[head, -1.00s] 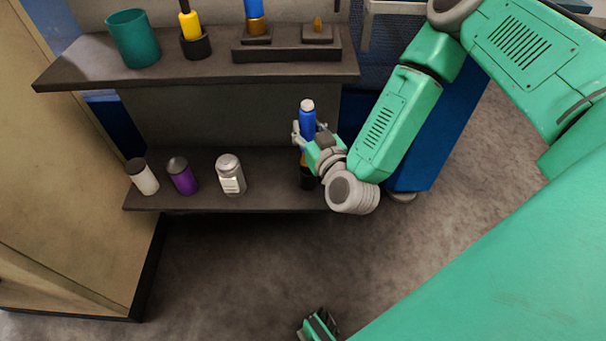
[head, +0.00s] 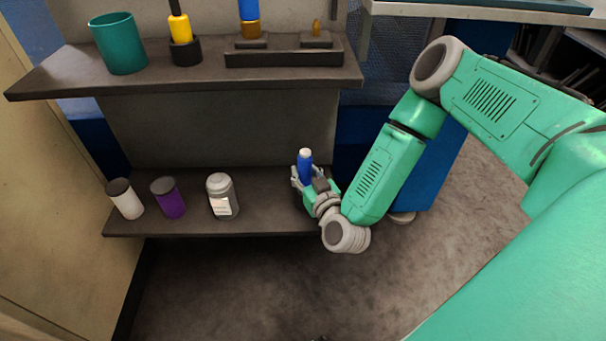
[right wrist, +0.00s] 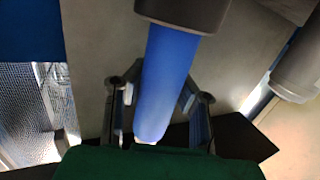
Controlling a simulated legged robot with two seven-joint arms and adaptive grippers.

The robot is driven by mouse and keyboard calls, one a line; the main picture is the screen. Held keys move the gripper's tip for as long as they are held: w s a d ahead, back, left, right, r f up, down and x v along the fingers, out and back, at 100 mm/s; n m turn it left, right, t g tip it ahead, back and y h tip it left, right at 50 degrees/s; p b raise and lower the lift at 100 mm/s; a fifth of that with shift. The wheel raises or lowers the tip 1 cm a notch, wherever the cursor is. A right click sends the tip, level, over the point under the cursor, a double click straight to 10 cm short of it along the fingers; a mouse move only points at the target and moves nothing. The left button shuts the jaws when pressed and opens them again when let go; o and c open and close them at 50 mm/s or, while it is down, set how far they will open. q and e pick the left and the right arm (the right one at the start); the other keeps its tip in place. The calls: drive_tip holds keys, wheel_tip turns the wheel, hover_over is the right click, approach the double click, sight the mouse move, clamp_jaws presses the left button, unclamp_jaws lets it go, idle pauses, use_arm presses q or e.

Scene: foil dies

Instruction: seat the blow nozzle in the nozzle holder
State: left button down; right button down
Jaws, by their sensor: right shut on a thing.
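The blow nozzle (head: 305,162) is an upright blue cylinder with a whitish top, above the right end of the lower shelf. My right gripper (head: 306,174) is shut around it. In the right wrist view, the blue body (right wrist: 167,75) stands between the two fingers. A wider dark grey round piece (right wrist: 185,10) meets its far end there. I cannot tell whether this piece is part of the nozzle or the nozzle holder. In the head view, the gripper and wrist hide the nozzle's lower end and anything under it. My left gripper is out of view.
The upper shelf holds a teal cup (head: 121,45), a yellow tool (head: 181,28) in a black cup, and a dark block (head: 285,55).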

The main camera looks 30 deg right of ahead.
drive_tip(key=shift+d, duration=0.1)
drive_tip(key=c, duration=1.4)
unclamp_jaws()
drive_tip(key=shift+d, duration=0.1)
drive_tip(key=shift+o, duration=0.2)
drive_tip(key=shift+s+r, duration=0.1)
drive_tip(key=s+a+p, duration=0.2)
drive_tip(key=s+p, duration=0.2)
drive_tip(key=s, duration=0.7)
drive_tip(key=shift+s+r+p, duration=0.35)
drive_tip(key=shift+r+p, duration=0.05)
drive_tip(key=shift+r, duration=0.05)
